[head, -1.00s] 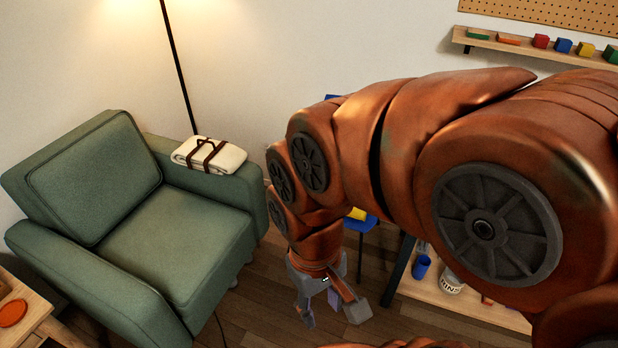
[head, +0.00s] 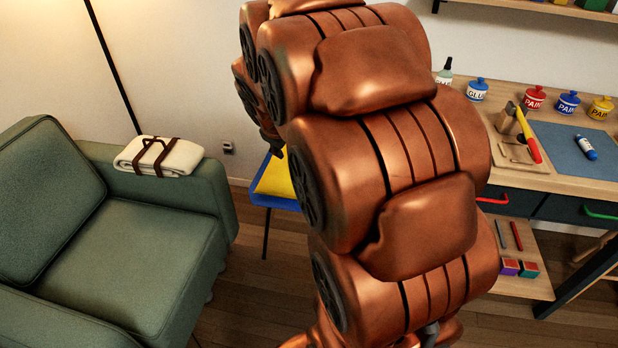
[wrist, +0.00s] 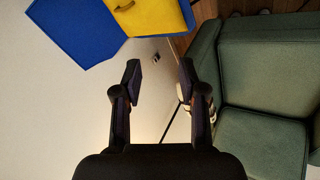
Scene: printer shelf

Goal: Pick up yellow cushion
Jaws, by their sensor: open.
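The yellow cushion (head: 275,180) rests on a blue chair (head: 262,198), partly hidden behind my arm in the head view. In the wrist view the yellow cushion (wrist: 150,14) shows at the top edge against the blue chair (wrist: 75,32), with a small dark strap or handle on it. My gripper (wrist: 160,75) is open and empty, its two fingers apart. The cushion lies beyond the fingertips, up and slightly left in the wrist view, not touched. My gripper is hidden in the head view.
A green armchair (head: 135,270) with a folded cream blanket (head: 160,156) on its arm stands left of the blue chair. A workbench (head: 510,180) with paint pots and tools stands at right. A lamp pole (head: 112,65) rises behind the armchair. Some floor is clear between.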

